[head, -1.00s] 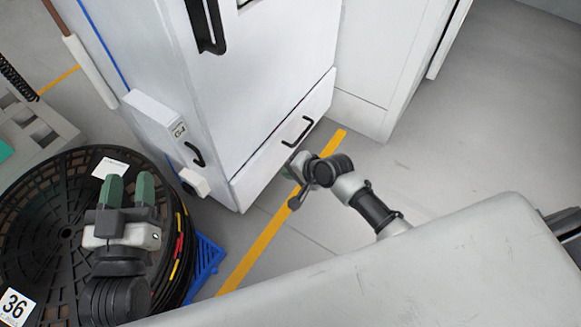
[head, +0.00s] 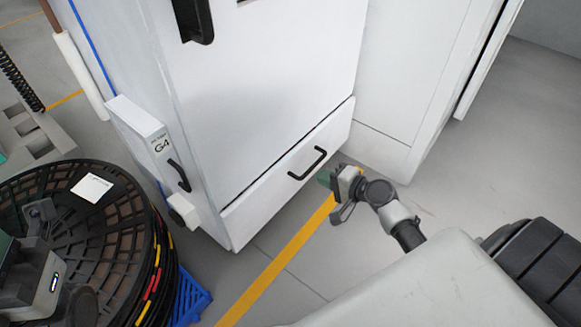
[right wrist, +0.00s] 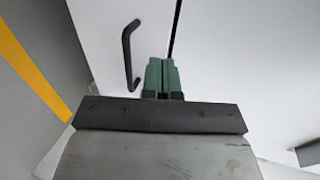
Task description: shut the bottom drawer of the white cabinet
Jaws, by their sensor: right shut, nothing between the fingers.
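The white cabinet (head: 270,80) stands in the middle of the head view. Its bottom drawer (head: 262,201) has a white front and a black bar handle (head: 307,163). A thin dark gap runs along the drawer's top edge; the front looks close to flush, but I cannot tell exactly. My right gripper (head: 331,179) is shut and empty, near the right end of the drawer front. In the right wrist view its green fingertips (right wrist: 162,70) are together beside the handle (right wrist: 130,52); contact with the front is unclear. My left gripper (head: 22,230) is open at the left edge, partly cut off.
Black reels (head: 105,215) stand on a blue pallet (head: 190,300) left of the cabinet. A G4 box (head: 140,135) is on the cabinet's side. A yellow floor line (head: 270,272) runs before the drawer. Grey floor (head: 480,150) is clear at right.

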